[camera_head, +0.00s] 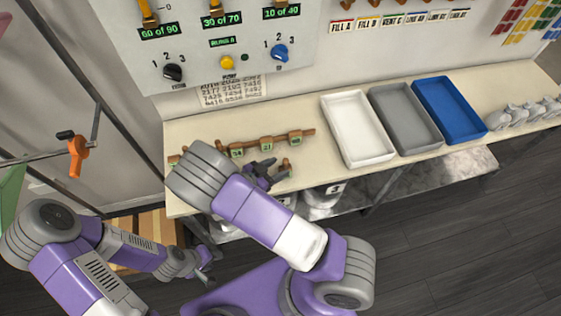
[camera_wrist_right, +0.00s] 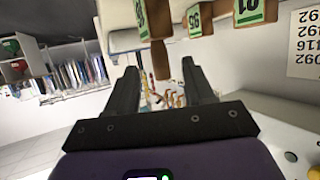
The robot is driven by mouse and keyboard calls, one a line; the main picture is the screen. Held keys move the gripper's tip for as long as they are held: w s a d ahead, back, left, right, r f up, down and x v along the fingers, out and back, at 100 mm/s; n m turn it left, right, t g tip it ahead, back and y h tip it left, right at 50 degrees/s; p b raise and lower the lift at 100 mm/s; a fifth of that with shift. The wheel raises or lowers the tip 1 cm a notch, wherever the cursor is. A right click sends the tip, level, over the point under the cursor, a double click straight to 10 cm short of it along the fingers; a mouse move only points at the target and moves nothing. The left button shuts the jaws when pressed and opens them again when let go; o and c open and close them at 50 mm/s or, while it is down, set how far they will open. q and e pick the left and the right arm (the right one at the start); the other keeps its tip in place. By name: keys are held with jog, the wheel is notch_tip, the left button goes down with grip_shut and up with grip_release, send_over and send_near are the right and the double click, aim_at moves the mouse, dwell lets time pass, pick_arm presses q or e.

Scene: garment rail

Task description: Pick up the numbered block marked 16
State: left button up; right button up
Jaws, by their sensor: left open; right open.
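Small wooden blocks with green number labels, such as one block (camera_head: 266,144), stand along a wooden rack (camera_head: 308,132) on the bench. Their numbers are too small for me to read surely in the head view. One block (camera_head: 286,167) stands apart in front of the rack, beside my right gripper (camera_head: 262,175). In the right wrist view, a wooden block (camera_wrist_right: 160,58) with a green label at its side reaches between the tips of my open right fingers; I cannot read its number surely. My left gripper (camera_head: 207,272) is open and empty, low in front of the bench.
White (camera_head: 350,98), grey (camera_head: 428,142) and blue (camera_head: 455,128) trays stand on the bench to the right. A panel with knobs (camera_head: 220,90) rises behind the rack. My right arm hides part of the bench's front left.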

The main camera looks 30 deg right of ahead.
jog(key=x, duration=0.6)
jog(key=shift+w+d+r, duration=0.15)
jog(key=shift+d, duration=0.1)
grip_shut()
jog(key=shift+r, duration=0.1)
